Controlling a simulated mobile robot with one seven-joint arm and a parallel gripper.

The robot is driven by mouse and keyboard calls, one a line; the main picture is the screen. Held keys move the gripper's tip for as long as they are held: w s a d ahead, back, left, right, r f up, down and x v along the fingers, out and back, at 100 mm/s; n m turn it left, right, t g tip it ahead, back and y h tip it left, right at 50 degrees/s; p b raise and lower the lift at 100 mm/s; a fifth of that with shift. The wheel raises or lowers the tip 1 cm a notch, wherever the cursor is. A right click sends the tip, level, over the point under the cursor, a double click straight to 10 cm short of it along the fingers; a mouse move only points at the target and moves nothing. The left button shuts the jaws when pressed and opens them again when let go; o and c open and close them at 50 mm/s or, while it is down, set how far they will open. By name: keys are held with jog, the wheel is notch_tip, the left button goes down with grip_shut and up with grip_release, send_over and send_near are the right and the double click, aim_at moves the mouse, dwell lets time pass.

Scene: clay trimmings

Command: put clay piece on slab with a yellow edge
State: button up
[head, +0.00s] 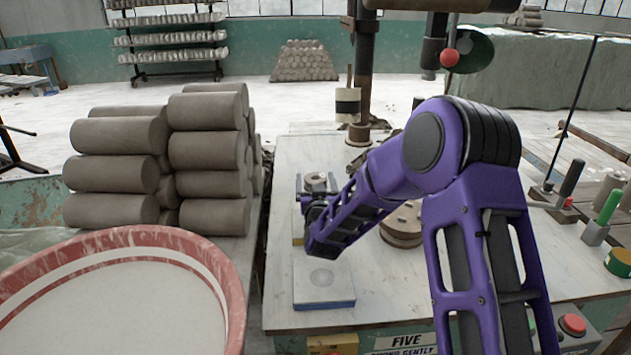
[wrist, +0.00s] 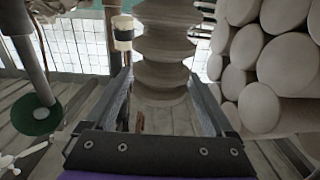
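A grey-brown round clay piece (head: 316,181) with a hollow top stands on the pale work table. In the wrist view a ribbed clay shape (wrist: 165,78) fills the space between the fingertips. My gripper (head: 317,188) has its fingers apart, one on each side of the clay piece; narrow gaps seem to show. The fingers also show spread in the wrist view (wrist: 161,75). A slab with a yellow edge (head: 297,241) lies beneath my gripper, mostly hidden by my arm. A slab with a blue edge (head: 324,303) lies nearer, with a faint round mark on top.
Round bats (head: 402,232) are stacked right of my forearm. A large red-rimmed basin (head: 222,262) stands at front left, with piled clay logs (head: 110,168) behind it. A jar (head: 347,104) and a post stand at the table's back. Green-handled tools are at right.

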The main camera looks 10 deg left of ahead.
jog(key=shift+o, duration=0.5)
jog(key=shift+r, duration=0.1)
jog(key=shift+s+r, duration=0.1)
jog(key=s+d, duration=0.2)
jog(key=s, duration=0.9)
jog(key=shift+s+d, duration=0.15)
jog(key=shift+s, duration=0.1)
